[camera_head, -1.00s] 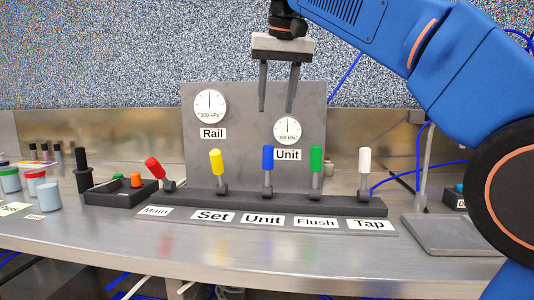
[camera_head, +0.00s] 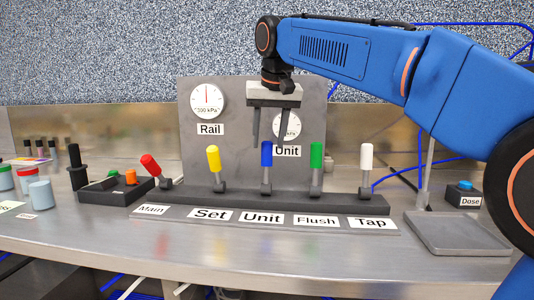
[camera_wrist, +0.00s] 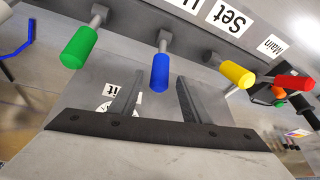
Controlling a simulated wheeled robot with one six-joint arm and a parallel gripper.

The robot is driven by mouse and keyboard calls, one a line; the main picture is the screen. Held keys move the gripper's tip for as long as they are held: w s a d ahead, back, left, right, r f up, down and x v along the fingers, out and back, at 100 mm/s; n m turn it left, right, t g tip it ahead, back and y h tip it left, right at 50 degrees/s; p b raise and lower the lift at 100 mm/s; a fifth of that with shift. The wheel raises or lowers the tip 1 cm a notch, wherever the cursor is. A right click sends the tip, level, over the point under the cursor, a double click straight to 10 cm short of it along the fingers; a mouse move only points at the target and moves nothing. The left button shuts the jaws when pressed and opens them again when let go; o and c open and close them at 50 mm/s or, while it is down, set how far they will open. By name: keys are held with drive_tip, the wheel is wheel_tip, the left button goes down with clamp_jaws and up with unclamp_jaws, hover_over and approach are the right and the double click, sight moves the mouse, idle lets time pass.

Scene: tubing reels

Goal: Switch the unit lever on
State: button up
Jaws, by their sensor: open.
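The Unit lever has a blue handle (camera_head: 267,154) and stands upright on the dark rail above the Unit label (camera_head: 262,217). It also shows in the wrist view as a blue handle (camera_wrist: 160,72). My gripper (camera_head: 269,144) is open and points down, just above or behind the blue handle in the head view. In the wrist view my gripper (camera_wrist: 155,90) has its two fingers apart, with the blue handle seen between and beyond their tips. Nothing is held. Whether a finger touches the handle cannot be told.
The yellow Set lever (camera_head: 214,158) and green Flush lever (camera_head: 316,156) stand upright on either side. The red Main lever (camera_head: 151,165) leans left; the white Tap lever (camera_head: 366,157) is upright. The grey gauge panel (camera_head: 230,150) stands behind. A grey tray (camera_head: 458,234) lies right.

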sight(268, 145)
drive_tip(key=shift+x, duration=2.55)
drive_tip(key=shift+c, duration=0.3)
clamp_jaws()
drive_tip(key=shift+s, duration=0.15)
